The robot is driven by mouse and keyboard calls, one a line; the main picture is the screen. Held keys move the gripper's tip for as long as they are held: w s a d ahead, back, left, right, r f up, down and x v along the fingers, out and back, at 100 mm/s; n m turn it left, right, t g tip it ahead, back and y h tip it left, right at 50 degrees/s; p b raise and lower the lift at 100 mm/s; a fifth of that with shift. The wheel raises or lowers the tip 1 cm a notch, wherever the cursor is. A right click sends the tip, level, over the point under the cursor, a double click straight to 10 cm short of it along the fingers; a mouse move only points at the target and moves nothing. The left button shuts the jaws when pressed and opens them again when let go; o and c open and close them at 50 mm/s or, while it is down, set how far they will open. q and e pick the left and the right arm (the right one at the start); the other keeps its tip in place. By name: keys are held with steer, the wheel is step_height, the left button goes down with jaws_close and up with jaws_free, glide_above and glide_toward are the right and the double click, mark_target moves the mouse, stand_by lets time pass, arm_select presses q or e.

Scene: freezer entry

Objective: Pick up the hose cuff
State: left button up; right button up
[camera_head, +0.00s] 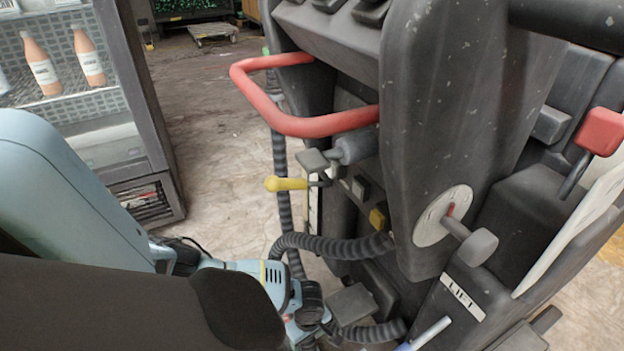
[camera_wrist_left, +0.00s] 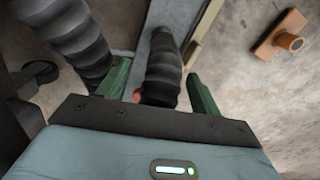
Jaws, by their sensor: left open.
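In the left wrist view, a dark ribbed piece (camera_wrist_left: 163,68), which looks like the hose cuff, stands between the two green fingers of my left gripper (camera_wrist_left: 158,72). The fingers are apart, with a gap on both sides of it. A small reddish part shows beside its lower end. A second, thicker ribbed hose (camera_wrist_left: 70,38) passes outside the left finger. In the head view my left arm reaches in from the left to the foot of the dark machine (camera_head: 430,110); its fingers are hidden or too small to make out there. My right gripper is not in view.
Ribbed hoses (camera_head: 335,246) loop from the machine close to my left wrist. A red bar handle (camera_head: 318,125) and a yellow-knobbed lever (camera_head: 288,184) stick out above. A glass-fronted cooler (camera_head: 150,130) stands at left. An orange-brown fitting (camera_wrist_left: 275,42) lies on the floor at right.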

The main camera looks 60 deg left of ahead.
mark_target(308, 346)
arm_select(q)
steer(key=shift+f+b, duration=0.35)
steer(key=shift+f, duration=0.5)
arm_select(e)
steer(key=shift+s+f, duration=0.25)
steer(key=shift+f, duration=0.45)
arm_select(q)
steer(key=shift+f, duration=0.1)
steer(key=f+b, duration=0.3)
steer(key=f, duration=0.1)
steer(key=shift+s+d, duration=0.2)
steer(key=shift+d, duration=0.1)
steer(key=shift+f+b, duration=0.4)
steer(key=shift+f, duration=0.15)
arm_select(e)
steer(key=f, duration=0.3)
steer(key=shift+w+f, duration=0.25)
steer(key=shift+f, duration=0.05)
arm_select(q)
steer(key=c, duration=1.1)
steer(key=shift+r, duration=0.1)
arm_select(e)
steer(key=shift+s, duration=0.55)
